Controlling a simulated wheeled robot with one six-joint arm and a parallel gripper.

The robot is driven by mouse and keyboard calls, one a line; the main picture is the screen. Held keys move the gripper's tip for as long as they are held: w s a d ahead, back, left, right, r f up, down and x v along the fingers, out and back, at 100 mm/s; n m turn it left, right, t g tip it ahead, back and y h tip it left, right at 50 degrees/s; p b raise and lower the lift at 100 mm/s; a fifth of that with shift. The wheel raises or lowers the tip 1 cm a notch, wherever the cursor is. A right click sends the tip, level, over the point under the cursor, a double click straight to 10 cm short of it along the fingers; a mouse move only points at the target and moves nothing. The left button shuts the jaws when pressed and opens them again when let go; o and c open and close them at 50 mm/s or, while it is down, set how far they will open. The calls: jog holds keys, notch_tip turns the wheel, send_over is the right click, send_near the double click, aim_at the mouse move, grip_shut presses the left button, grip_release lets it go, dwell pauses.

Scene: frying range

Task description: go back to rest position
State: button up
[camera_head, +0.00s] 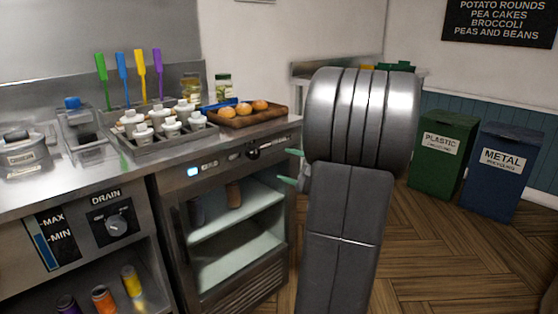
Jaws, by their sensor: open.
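My gripper (292,167) shows only in part, at the left edge of my grey arm. Its two green fingertips stand apart and point left, with nothing seen between them. They appear in front of the right edge of the cooler unit; I cannot tell how far they are from it. The rest of the gripper is hidden behind my arm, which is bent and fills the middle right of the view.
The steel counter (40,193) holds a tray of white-lidded bottles (160,140) and a wooden tray (243,121) of round brown items. Below is an open-fronted cooler (225,225). Green (440,150) and blue bins (500,170) stand right. Wooden floor (440,260) is clear.

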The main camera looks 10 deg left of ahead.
aim_at(257, 154)
jog(key=shift+s+d, duration=0.2)
jog(key=shift+d, duration=0.1)
jog(key=shift+a, duration=0.15)
jog(key=b+x, duration=0.2)
jog(key=x, duration=1.1)
jog(key=shift+w, duration=0.15)
jog(key=shift+w+a, duration=0.2)
jog(key=shift+a, duration=0.05)
jog(key=shift+r, duration=0.1)
jog(key=shift+s+d, duration=0.1)
